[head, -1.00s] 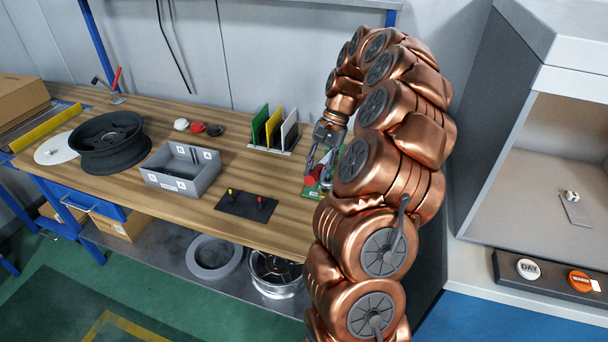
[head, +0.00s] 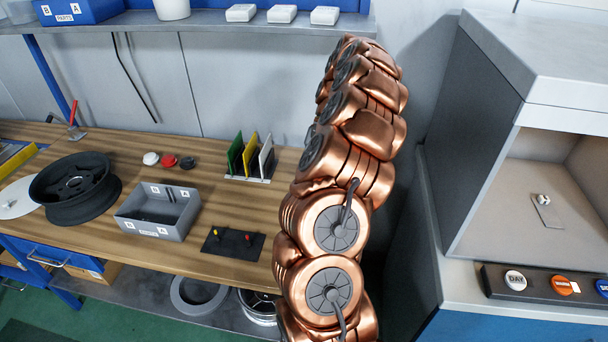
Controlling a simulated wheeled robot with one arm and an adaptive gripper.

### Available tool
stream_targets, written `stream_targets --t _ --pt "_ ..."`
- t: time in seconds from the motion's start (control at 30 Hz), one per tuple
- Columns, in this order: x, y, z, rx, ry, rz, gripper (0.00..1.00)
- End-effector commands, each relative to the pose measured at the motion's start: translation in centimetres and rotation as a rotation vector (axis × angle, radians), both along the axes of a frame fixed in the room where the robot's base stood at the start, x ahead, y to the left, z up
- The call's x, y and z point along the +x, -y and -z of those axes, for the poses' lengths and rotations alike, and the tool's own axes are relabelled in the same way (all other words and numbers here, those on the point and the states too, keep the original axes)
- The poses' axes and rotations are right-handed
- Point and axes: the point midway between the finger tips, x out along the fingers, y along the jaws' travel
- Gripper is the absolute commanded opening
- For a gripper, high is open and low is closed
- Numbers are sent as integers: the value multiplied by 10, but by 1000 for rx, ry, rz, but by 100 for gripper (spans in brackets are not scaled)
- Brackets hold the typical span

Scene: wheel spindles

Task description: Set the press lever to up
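A small device with a red handle (head: 73,112) stands at the far left back of the wooden bench. It may be the press lever, but I cannot be sure. Its red handle points up, leaning slightly, and a dark piece juts out to the left at its base. My copper-coloured arm rises through the middle of the head view, well to the right of this device. My gripper is hidden behind the arm, so its opening and anything in it cannot be seen.
The wooden bench (head: 120,220) holds a black wheel rim (head: 75,187), a grey bin (head: 160,213), a black plate with two small knobs (head: 232,243) and coloured upright panels (head: 251,155). A shelf (head: 215,22) hangs above. A grey booth (head: 500,190) stands right.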

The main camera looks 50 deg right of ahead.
Motion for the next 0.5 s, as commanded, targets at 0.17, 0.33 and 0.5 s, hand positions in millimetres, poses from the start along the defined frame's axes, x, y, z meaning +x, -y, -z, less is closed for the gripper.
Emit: stream_targets --t 0.17,0.33,0.5 --pt "0 1 0 0 2 2 0" --pt "0 1 0 -1 2 2 0" --pt "0 1 0 -1 1 1 35"
